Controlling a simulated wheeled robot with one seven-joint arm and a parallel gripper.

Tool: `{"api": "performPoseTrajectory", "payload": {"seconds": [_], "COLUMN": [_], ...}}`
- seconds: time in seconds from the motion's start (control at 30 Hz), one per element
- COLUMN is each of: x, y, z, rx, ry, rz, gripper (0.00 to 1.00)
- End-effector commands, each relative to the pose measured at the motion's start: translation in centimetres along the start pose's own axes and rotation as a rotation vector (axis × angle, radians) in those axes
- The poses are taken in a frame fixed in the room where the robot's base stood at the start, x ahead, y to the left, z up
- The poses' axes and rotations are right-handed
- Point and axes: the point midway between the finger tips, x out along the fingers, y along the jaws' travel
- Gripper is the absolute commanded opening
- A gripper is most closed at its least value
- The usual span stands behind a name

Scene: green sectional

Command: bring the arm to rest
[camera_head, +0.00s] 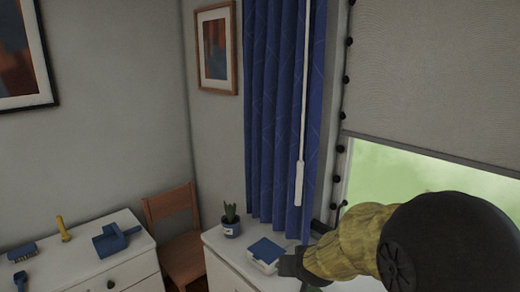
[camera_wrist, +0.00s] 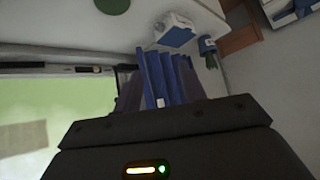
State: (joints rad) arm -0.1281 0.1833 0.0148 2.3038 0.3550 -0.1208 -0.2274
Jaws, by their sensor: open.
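My arm reaches in from the right in the head view, with a black joint and a yellow patterned sleeve. My gripper (camera_head: 290,264) is the dark end at its left, over or beside the white cabinet top (camera_head: 218,238). In the wrist view the dark gripper body (camera_wrist: 165,135) fills the bottom, with a lit yellow bar and a green light.
A white box with a blue lid (camera_head: 266,250) lies close to my gripper, with a potted plant (camera_head: 231,222) behind it. A blue curtain (camera_head: 275,120) and window (camera_head: 420,175) stand beyond. A wooden chair (camera_head: 178,235) and white dresser (camera_head: 75,262) with several items are left.

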Motion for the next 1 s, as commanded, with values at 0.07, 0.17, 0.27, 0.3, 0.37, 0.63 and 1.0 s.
{"api": "performPoseTrajectory", "payload": {"seconds": [0.07, 0.17, 0.27, 0.3, 0.37, 0.63, 1.0], "x": [-2.0, -4.6, -6.9, -7.7, -8.4, -8.9, -8.8], "y": [1.6, 3.3, 4.7, 5.1, 5.5, 5.8, 5.7], "z": [4.3, 9.5, 13.6, 14.7, 15.9, 16.6, 16.5], "rx": [-0.003, -0.005, -0.005, -0.006, -0.007, -0.007, -0.008], "ry": [-0.134, -0.300, -0.433, -0.471, -0.511, -0.538, -0.535], "rz": [0.001, 0.016, 0.040, 0.049, 0.059, 0.066, 0.065], "gripper": [0.41, 0.41, 0.41, 0.41, 0.41, 0.41, 0.41]}}
